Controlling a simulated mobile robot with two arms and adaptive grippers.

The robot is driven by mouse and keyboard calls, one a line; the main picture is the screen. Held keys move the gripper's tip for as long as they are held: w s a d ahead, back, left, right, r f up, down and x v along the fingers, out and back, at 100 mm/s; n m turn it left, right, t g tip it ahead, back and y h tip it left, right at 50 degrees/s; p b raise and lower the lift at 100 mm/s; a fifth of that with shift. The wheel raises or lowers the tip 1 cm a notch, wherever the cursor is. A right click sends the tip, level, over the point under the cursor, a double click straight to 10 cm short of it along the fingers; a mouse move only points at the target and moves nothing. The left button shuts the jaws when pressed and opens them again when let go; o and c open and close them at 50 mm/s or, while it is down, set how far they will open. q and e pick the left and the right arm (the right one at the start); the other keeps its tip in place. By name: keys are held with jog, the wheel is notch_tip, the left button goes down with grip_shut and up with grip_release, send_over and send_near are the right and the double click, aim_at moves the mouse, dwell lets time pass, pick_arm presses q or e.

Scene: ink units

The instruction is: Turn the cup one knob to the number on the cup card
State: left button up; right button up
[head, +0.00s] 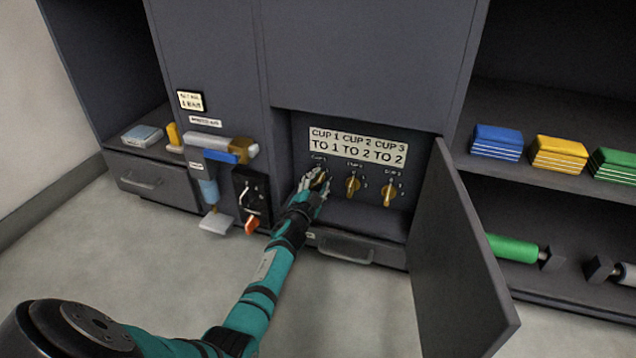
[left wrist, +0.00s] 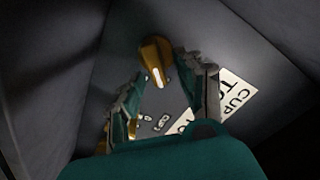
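The cup card (head: 358,146) above the knobs reads "CUP 1 CUP 2 CUP 3" over "TO 1 TO 2 TO 2". The cup one knob (head: 321,179) is the leftmost of three yellow knobs in the open recess, partly hidden by my left gripper (head: 316,184). In the left wrist view the yellow knob (left wrist: 156,60) has a white pointer line and lies between the fingertips of my left gripper (left wrist: 160,66). The fingers are apart, with small gaps beside the knob; contact is not clear. The number it points to is hard to read. My right gripper is not in view.
The cup two knob (head: 352,185) and cup three knob (head: 388,193) stand close to the right. An open door (head: 455,265) juts out at the right of the recess. A black panel with levers (head: 252,200) stands at the left. Shelves hold coloured packs (head: 497,142).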

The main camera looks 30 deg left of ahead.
pick_arm(q)
jog(key=v, duration=0.7)
jog(key=shift+s+d, duration=0.1)
jog(key=shift+s, duration=0.15)
